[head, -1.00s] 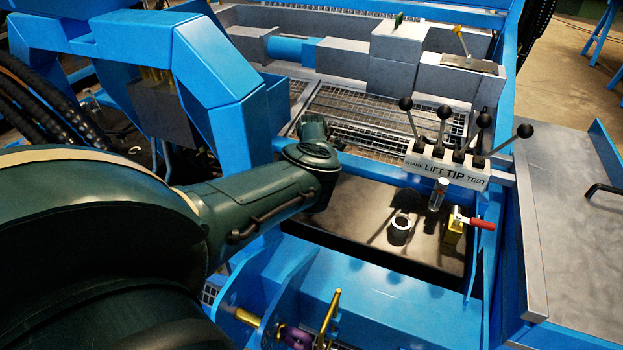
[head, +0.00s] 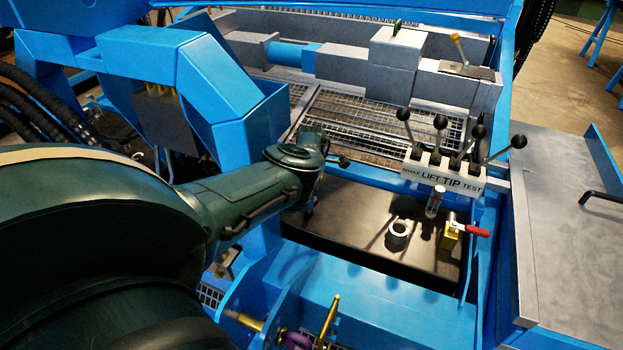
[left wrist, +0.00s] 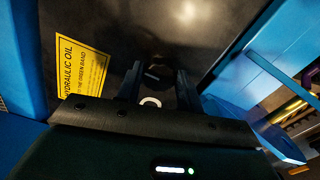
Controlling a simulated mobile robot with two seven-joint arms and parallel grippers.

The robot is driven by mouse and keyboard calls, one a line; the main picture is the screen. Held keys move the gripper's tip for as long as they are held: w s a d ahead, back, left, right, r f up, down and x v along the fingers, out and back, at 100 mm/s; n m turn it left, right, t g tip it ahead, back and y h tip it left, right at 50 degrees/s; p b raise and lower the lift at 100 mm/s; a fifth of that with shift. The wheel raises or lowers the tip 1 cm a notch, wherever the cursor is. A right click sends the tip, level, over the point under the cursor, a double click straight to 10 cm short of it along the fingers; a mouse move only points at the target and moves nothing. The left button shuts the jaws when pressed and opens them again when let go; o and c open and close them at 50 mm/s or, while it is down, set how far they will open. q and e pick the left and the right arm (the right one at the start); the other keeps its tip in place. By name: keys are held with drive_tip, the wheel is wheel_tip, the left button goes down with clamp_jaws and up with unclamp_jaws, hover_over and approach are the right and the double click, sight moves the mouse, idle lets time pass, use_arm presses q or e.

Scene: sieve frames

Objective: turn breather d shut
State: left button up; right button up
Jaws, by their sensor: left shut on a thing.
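In the left wrist view, my left gripper (left wrist: 158,78) has a finger on each side of a small dark thing (left wrist: 152,72) against a black surface. It is shut on this thing, which appears to be the breather, but no letter d is legible. A pale ring mark (left wrist: 150,102) shows just below it between the fingers. In the head view, my left arm comes in from the left over the black tank (head: 350,215), and its wrist hides most of the gripper and whatever it holds. My right gripper is in neither view.
A yellow hydraulic oil label (left wrist: 82,68) is left of the fingers. A filler neck (head: 398,236), a sight glass (head: 433,206) and a red-handled valve (head: 472,230) stand on the tank's right part. Several black-knobbed levers (head: 440,122) rise behind. Blue frame members (head: 370,300) border the tank.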

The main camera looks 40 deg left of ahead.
use_arm(q)
drive_tip(key=o, duration=1)
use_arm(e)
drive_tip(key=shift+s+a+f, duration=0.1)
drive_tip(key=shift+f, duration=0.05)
use_arm(q)
drive_tip(key=shift+r+p, duration=0.3)
drive_tip(key=shift+r, duration=0.1)
wheel_tip(320, 180, up, 12)
drive_tip(key=p, duration=0.5)
drive_tip(key=shift+r, duration=0.2)
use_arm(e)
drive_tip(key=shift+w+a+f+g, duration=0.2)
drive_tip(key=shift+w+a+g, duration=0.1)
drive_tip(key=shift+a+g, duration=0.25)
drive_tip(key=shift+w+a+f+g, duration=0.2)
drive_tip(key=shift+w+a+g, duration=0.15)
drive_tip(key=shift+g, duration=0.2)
